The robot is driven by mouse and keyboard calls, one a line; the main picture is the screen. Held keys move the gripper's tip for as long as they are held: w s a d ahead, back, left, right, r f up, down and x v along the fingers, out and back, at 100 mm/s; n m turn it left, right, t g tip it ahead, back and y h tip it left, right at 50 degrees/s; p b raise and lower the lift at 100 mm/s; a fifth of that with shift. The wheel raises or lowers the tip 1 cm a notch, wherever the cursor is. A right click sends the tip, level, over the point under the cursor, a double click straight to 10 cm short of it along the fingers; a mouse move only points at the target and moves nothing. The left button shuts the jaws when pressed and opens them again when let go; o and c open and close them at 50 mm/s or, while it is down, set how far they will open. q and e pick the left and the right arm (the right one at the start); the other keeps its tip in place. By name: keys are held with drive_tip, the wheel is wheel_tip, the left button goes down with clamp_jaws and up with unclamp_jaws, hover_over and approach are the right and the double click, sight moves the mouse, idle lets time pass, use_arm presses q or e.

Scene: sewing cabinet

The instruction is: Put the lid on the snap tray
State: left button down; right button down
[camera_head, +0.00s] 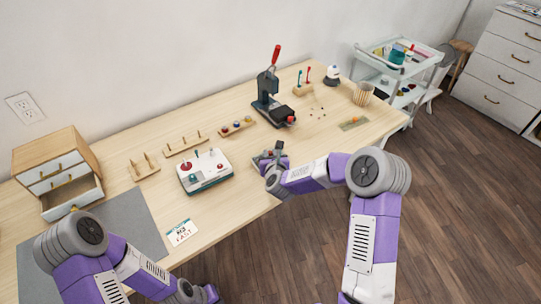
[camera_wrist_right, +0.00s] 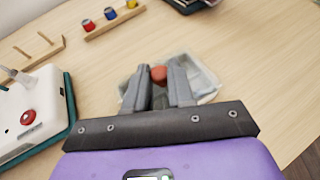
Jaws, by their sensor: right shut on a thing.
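A pale, see-through rectangular piece (camera_wrist_right: 207,82) lies around and below the fingers. It looks like the lid and snap tray together, but I cannot tell whether the lid touches the tray. The fingers hide much of it. My left arm's end (camera_head: 188,292) is low at the bottom edge, its fingers not clear.
The white control box (camera_head: 205,171) stands left of the right gripper. A black press with a red handle (camera_head: 268,95) stands behind it. A small flat piece with an orange spot (camera_head: 353,123) and loose small parts (camera_head: 318,112) lie to the right. A drawer cabinet (camera_head: 55,165) stands far left.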

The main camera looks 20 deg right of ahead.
drive_tip(key=shift+f+b, duration=0.35)
drive_tip(key=shift+b, duration=0.65)
idle(1.0)
drive_tip(key=c, duration=0.9)
unclamp_jaws()
drive_tip(key=p+v, duration=0.1)
drive_tip(key=v, duration=0.6)
drive_tip(key=shift+s+r, duration=0.1)
drive_tip(key=shift+s, duration=0.15)
